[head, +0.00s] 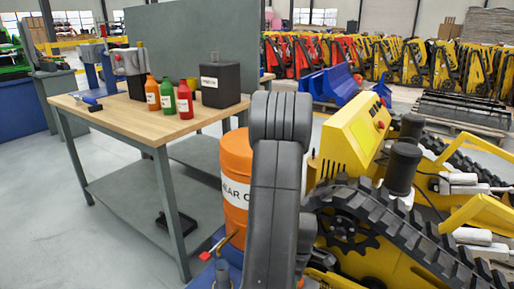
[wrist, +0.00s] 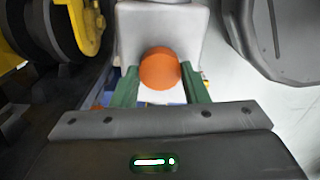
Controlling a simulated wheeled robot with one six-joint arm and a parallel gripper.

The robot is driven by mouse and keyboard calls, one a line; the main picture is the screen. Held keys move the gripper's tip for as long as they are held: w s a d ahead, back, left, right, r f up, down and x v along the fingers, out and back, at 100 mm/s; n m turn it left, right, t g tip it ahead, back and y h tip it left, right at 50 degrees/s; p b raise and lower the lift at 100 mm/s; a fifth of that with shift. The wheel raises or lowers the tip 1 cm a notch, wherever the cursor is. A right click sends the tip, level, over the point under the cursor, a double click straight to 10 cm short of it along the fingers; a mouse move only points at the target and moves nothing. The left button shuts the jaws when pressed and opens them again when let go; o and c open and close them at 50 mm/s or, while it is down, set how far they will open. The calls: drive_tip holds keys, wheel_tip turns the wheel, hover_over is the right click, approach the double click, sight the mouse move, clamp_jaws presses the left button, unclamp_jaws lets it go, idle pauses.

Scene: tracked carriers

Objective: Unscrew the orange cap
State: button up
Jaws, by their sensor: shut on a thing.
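The orange cap (wrist: 160,66) is round and shows in the middle of the wrist view, against a pale grey block-shaped body (wrist: 185,22). My gripper (wrist: 159,72) has green fingers, one on each side of the cap, and is shut on it. The cap is still at the grey body; its thread is hidden, so I cannot tell how far it is turned. In the head view my dark grey arm blocks the gripper, and I cannot make out the cap there.
A yellow tracked carrier (head: 345,140) with black tracks stands close at right. An orange drum (head: 236,165) stands just left of my arm. A workbench (head: 150,122) with bottles and a black canister (head: 221,85) is farther left. Open floor (head: 60,215) lies front left.

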drive_tip(key=n, duration=0.9)
drive_tip(key=shift+n, duration=0.3)
drive_tip(key=o, duration=1.1)
drive_tip(key=shift+c, duration=0.2)
